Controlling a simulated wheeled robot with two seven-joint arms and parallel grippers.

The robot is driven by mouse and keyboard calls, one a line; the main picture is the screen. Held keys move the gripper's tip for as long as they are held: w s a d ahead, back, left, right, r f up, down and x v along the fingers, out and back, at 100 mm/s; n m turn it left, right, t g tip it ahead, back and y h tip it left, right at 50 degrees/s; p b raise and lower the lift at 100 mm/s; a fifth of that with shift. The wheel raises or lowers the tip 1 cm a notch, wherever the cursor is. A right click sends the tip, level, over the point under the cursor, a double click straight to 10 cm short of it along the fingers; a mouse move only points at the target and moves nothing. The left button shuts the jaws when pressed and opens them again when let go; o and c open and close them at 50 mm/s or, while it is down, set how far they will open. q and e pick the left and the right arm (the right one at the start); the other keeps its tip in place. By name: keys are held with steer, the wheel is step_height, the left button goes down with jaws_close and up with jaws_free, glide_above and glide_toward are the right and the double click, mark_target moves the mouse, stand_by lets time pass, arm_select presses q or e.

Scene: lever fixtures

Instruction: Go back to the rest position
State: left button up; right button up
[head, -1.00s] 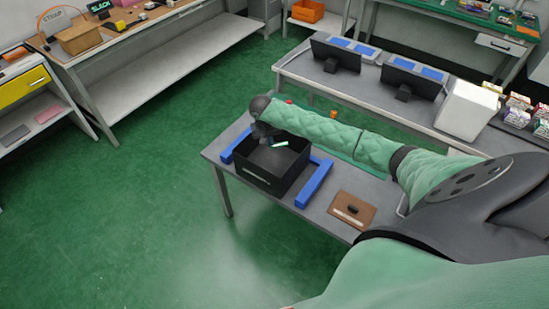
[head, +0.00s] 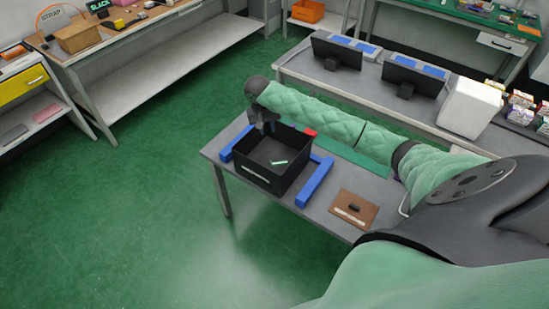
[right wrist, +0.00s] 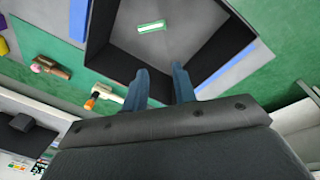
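My right gripper (head: 262,127) is above the far left rim of a black open bin (head: 255,178). In the right wrist view my right gripper (right wrist: 160,82) has its two fingers apart with nothing between them. A small green and white piece (head: 278,162) lies on the bin floor, apart from the fingers; it also shows in the right wrist view (right wrist: 151,27). My right arm reaches across the grey table from the right. My left gripper is out of view.
Blue rails (head: 315,184) flank the bin on the grey table (head: 222,162). A brown plate (head: 353,209) with a dark handle is at the right, and a red block (head: 310,133) is behind the bin. Monitors (head: 336,54) stand on a bench behind my arm. The green floor at left is clear.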

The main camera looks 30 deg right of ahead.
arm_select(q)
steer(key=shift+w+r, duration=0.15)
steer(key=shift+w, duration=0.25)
arm_select(e)
steer(key=shift+a+r, duration=0.1)
steer(key=shift+r, duration=0.6)
